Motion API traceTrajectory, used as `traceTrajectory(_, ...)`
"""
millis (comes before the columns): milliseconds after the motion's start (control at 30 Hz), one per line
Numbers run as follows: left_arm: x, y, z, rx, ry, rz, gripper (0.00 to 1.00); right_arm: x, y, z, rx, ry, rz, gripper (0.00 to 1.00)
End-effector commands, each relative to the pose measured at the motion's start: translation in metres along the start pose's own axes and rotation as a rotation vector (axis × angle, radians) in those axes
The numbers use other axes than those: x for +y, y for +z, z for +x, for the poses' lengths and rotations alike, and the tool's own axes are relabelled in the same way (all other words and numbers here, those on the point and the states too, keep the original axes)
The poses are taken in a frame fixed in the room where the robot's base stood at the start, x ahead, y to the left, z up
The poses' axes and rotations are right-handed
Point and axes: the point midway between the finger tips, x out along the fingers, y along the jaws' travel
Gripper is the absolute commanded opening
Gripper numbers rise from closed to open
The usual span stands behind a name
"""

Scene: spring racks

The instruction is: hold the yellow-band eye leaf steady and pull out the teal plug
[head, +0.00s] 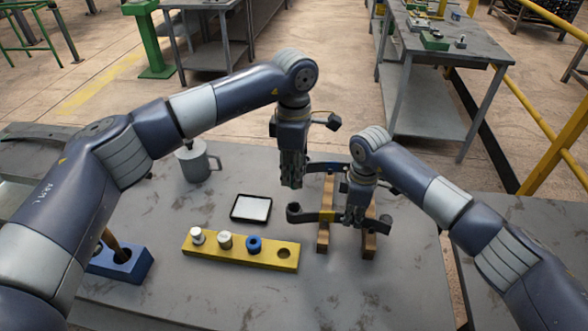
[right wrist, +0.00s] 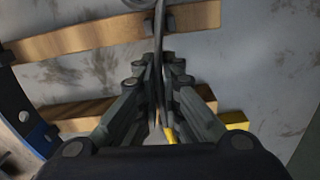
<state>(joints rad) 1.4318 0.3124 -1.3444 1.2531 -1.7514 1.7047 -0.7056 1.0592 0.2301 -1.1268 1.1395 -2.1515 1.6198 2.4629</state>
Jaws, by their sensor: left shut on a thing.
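The yellow-band eye leaf (head: 327,216) lies across two wooden strips, with its eye (head: 294,211) at the left end. My right gripper (head: 355,220) is around the leaf, right of the yellow band. In the right wrist view the leaf (right wrist: 158,60) runs between the close-set fingers (right wrist: 160,85), the band (right wrist: 171,135) near the bottom. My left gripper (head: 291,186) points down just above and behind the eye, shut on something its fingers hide. By its place this is likely the teal plug, but no teal shows.
A yellow block (head: 222,254) holds a white, a beige and a blue plug, with an empty hole at its right. A tray (head: 236,216), grey mug (head: 197,165) and blue block (head: 136,271) stand left. A blue-band leaf (head: 318,167) lies behind.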

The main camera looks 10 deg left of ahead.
Motion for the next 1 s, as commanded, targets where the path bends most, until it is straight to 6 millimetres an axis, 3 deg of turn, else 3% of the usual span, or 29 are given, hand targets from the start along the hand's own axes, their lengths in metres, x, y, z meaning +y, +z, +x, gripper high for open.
traceTrajectory(33,0.000,0.000,0.000,0.000,0.000,0.000,0.00,0.001,0.000,-0.001,0.000,0.002,0.000,0.19)
traceTrajectory(100,0.000,0.000,0.000,0.000,0.000,0.000,0.00,0.001,0.000,-0.001,0.000,0.001,0.000,0.29)
traceTrajectory(500,0.000,0.000,0.000,0.000,0.000,0.000,0.00,0.001,0.000,-0.007,0.001,0.002,-0.001,0.29)
traceTrajectory(1000,0.000,0.000,0.000,0.000,0.000,0.000,0.00,0.001,0.000,-0.101,0.001,0.004,0.000,0.29)
